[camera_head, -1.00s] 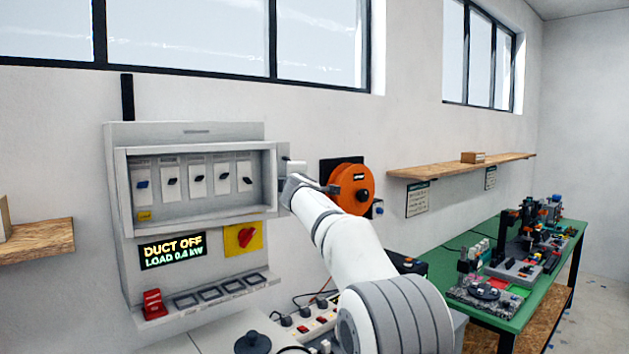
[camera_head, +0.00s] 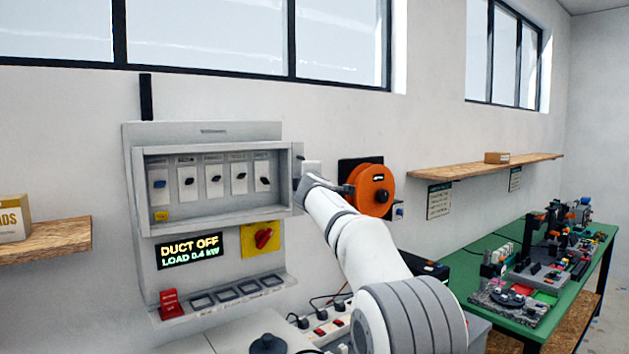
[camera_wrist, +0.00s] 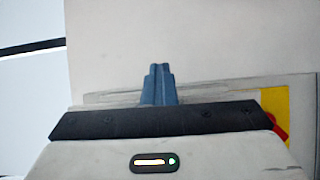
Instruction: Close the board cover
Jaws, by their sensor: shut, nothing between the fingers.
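The board (camera_head: 200,131) is a light grey wall panel at the left of the head view. A raised grey frame (camera_head: 292,190) surrounds its recess, where a row of breakers with dark levers shows plainly. I cannot tell whether this frame is the cover or how far the cover is open. My gripper (camera_head: 300,172) is at the frame's right side, partly hidden by my wrist; contact cannot be told. In the wrist view my blue-grey fingers (camera_wrist: 160,84) are together and empty, in front of a pale surface and a grey edge.
Below the recess are a lit display (camera_head: 189,249), a red switch on a yellow plate (camera_head: 262,240) and a red block (camera_head: 171,304). An orange reel (camera_head: 373,190) is on the wall just right of my gripper. A green workbench (camera_head: 462,270) stands farther right.

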